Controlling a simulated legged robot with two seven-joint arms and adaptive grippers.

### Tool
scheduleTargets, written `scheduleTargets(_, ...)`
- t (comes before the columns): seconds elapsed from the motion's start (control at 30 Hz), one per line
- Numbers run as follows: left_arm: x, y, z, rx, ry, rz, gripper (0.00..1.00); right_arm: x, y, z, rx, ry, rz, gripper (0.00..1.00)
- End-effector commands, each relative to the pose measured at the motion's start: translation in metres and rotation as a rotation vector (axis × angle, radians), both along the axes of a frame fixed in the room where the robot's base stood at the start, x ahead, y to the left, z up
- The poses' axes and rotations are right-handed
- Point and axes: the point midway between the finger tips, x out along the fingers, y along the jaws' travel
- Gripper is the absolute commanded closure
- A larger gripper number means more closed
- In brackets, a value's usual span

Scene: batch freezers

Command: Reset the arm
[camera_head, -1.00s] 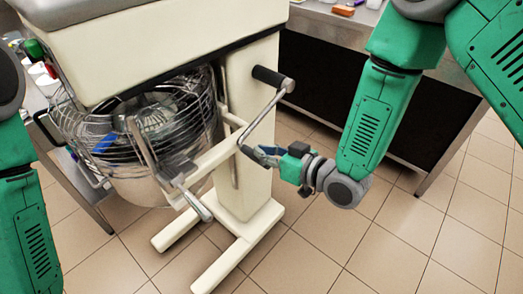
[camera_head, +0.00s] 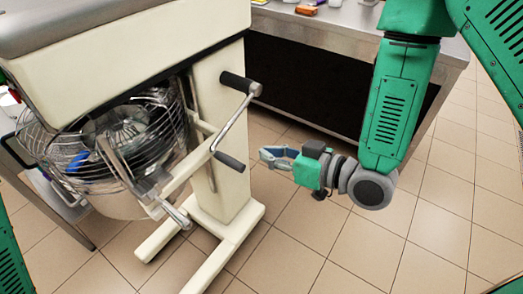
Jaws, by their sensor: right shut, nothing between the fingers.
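My right gripper (camera_head: 264,156) hangs in front of the mixer, to the right of its crank handle. Its fingers are shut and hold nothing. The crank (camera_head: 232,120) has a black grip at each end and stands on the side of the cream mixer (camera_head: 130,55). A gap shows between my fingertips and the crank's lower grip (camera_head: 229,162). My right arm comes in from the upper right. Only green parts of my left arm show at the left edge; my left gripper is out of view.
The mixer's wire guard and bowl (camera_head: 115,205) are at the left, above its cream legs (camera_head: 215,250). A steel table (camera_head: 345,35) with small items stands behind. The tiled floor (camera_head: 330,245) at the lower right is clear.

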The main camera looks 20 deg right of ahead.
Motion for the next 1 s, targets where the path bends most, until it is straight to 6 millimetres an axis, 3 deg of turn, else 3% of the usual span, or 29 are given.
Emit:
scheduleTargets(0.4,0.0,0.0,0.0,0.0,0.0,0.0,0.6,0.0,0.0,-0.001,-0.003,0.004,-0.002,1.0)
scheduleTargets(0.47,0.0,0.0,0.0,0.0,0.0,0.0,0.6,-0.002,-0.002,-0.01,-0.018,0.029,-0.009,1.0)
scheduleTargets(0.57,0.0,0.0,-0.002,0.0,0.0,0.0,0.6,-0.014,-0.011,-0.044,-0.085,0.138,-0.046,1.0)
scheduleTargets(0.67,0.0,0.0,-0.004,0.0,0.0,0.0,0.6,-0.04,-0.032,-0.097,-0.195,0.323,-0.108,1.0)
scheduleTargets(0.8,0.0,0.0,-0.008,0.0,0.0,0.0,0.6,-0.101,-0.073,-0.17,-0.367,0.638,-0.219,1.0)
scheduleTargets(0.9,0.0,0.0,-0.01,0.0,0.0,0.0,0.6,-0.15,-0.099,-0.203,-0.468,0.839,-0.292,1.0)
scheduleTargets(1.0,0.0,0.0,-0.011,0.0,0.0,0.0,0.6,-0.191,-0.119,-0.222,-0.544,0.999,-0.353,1.0)
